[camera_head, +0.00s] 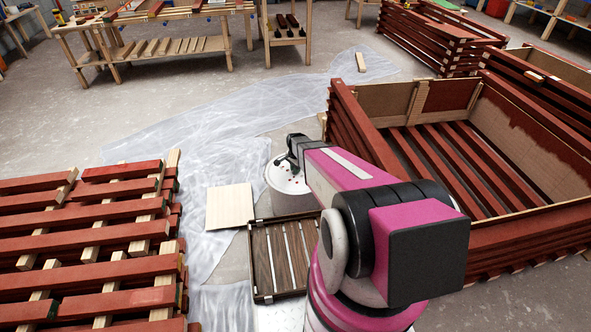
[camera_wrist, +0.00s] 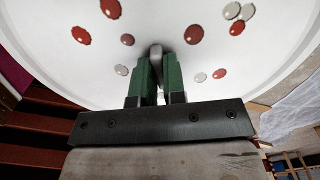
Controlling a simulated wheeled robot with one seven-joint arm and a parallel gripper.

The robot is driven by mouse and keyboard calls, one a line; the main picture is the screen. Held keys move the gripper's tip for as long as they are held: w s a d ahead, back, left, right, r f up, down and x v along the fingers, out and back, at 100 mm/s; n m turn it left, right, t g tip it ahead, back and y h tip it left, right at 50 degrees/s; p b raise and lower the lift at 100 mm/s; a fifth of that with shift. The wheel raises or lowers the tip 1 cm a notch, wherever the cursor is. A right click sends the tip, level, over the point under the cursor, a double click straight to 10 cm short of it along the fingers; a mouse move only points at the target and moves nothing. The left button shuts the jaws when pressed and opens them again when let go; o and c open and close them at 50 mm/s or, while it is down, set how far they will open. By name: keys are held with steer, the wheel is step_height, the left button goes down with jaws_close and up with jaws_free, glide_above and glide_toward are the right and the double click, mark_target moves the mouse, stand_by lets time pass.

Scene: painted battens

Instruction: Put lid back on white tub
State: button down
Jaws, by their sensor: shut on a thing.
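The white round lid (camera_head: 284,186) carries red and grey paint spots. In the head view it lies beyond the end of my arm, beside the big red crate. It also fills the top of the wrist view (camera_wrist: 85,75). My gripper (camera_wrist: 156,62) has its green fingers shut on a small grey grip piece in the middle of the lid. In the head view my gripper (camera_head: 291,158) is dark and partly covers the lid.
A dark slatted tray (camera_head: 254,262) and a pale square board (camera_head: 229,206) lie near the lid. A red slatted stack (camera_head: 90,240) stands at left, a large red crate (camera_head: 470,240) at right. Plastic sheeting (camera_head: 215,125) covers the floor. Workbenches (camera_head: 170,45) stand behind.

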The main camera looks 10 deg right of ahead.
steer(key=c, duration=0.6)
jaws_free()
steer(key=shift+c, duration=0.2)
steer(key=shift+r, duration=0.15)
steer(key=shift+r, duration=3.4)
jaws_close()
